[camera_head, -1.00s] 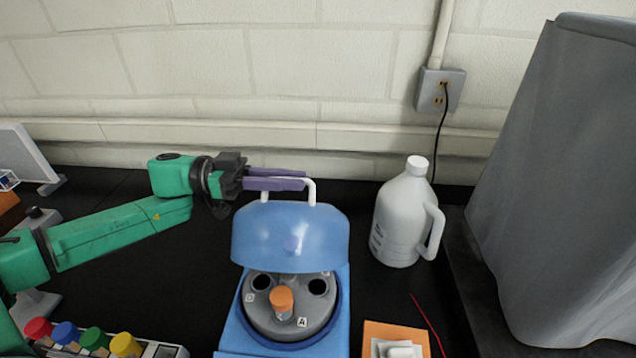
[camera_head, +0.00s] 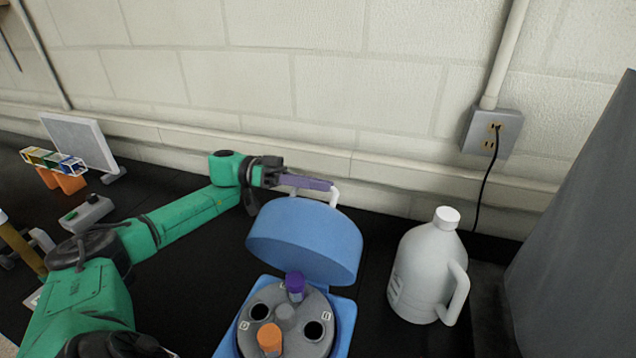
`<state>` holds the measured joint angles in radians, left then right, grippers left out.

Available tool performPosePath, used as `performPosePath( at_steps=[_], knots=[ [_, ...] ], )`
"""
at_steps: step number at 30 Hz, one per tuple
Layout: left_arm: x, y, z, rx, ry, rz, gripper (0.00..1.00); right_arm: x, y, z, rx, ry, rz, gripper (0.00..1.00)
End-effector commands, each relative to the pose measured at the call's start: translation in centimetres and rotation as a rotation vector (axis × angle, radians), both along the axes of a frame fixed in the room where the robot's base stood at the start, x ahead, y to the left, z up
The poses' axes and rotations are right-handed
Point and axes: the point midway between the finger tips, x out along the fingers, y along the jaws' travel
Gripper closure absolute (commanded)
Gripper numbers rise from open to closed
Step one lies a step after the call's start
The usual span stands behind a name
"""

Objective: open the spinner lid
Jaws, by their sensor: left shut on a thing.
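The blue spinner lid (camera_head: 305,238) stands tilted up at the back of the spinner, well clear of the bowl. The blue spinner body (camera_head: 346,318) sits on the black bench. Its grey rotor (camera_head: 285,320) is exposed, with an orange-capped tube (camera_head: 269,339) and a purple-capped tube (camera_head: 295,287) in it, and dark empty holes. My left gripper (camera_head: 318,185) has its purple fingers shut on the white lid handle (camera_head: 334,195) at the top of the raised lid. The exact contact is small in the picture. My right gripper is not in view.
A white jug (camera_head: 428,268) stands right of the spinner. A grey box-like thing (camera_head: 585,230) fills the right edge. A wall outlet (camera_head: 492,133) with a black cord is behind. At left are a rack (camera_head: 52,160) and a pale panel (camera_head: 80,143).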

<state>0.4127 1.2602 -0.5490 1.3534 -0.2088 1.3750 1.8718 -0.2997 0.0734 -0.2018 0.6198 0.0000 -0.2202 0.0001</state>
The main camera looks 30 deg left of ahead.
Motion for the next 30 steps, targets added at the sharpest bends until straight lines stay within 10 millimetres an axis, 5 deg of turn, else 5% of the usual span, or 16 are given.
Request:
performPosePath(
  at_steps=[1,7,8,9,23,30],
  knots=[
    [-0.2,-0.3,-1.2,0.012,0.02,-0.008,1.0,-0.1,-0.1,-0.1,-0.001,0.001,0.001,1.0],
    [-0.2,-0.3,-1.2,0.013,0.019,-0.009,1.0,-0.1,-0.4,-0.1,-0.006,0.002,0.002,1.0],
    [-0.2,-0.3,-1.2,0.013,0.019,-0.009,0.67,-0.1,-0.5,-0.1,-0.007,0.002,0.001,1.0],
    [-0.2,-0.3,-1.2,0.013,0.019,-0.009,0.55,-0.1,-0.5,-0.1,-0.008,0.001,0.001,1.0],
    [-0.1,-0.1,-0.7,0.011,0.009,-0.004,0.55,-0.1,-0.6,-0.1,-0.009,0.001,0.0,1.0],
    [-0.8,2.8,-1.1,0.011,0.008,-0.001,0.55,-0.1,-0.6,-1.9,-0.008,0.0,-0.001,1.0]
  ],
)
